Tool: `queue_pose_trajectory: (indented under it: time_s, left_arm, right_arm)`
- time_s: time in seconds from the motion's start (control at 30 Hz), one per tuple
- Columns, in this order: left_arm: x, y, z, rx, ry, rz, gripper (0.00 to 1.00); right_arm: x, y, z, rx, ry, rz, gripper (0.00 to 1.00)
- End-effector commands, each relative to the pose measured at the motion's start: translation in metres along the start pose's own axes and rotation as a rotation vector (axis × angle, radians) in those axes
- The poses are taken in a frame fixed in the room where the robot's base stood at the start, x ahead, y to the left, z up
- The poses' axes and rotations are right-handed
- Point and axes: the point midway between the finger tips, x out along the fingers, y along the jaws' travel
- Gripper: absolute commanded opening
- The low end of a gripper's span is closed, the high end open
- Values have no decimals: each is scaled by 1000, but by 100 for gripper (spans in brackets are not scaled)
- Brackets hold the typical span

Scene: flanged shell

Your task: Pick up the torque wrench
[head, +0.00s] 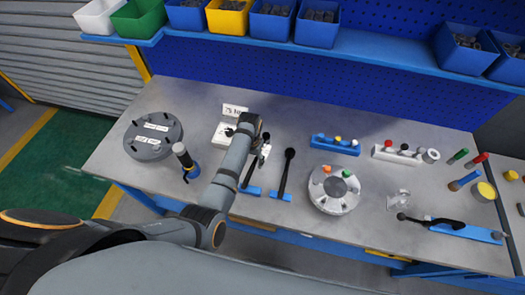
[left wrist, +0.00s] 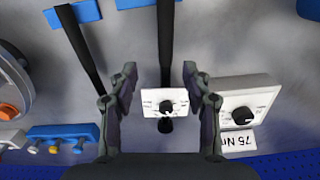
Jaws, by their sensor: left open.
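The torque wrench is a black bar with a white dial plate, seen in the left wrist view (left wrist: 166,103) and in the head view (head: 249,176). It lies on the bench with its handle end at a blue holder (head: 250,190). My left gripper (head: 262,152) is over its dial end. In the left wrist view my left gripper (left wrist: 161,108) is open, one finger on each side of the dial plate, with visible gaps. Whether the fingers are at the wrench's height is unclear. My right gripper is not in view.
A second black bar tool (head: 286,173) lies close beside the wrench. A white dial box (left wrist: 246,96) with a 75 Nm sign stands close to one finger. A grey flanged disc (head: 153,136) and a round fixture with coloured knobs (head: 333,190) stand farther off.

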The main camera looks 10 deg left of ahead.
Motion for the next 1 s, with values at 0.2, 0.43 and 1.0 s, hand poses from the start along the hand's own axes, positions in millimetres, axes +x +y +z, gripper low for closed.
queue_pose_trajectory:
  time_s: [0.2, 0.43, 1.0]
  left_arm:
    - [37, -1, 1, 0, -3, -2, 49]
    - [47, -1, 0, -2, 1, -1, 49]
    - [98, -6, -2, -1, 1, 0, 49]
  right_arm:
    - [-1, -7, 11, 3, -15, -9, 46]
    - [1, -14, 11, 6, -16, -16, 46]
    - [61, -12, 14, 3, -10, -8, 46]
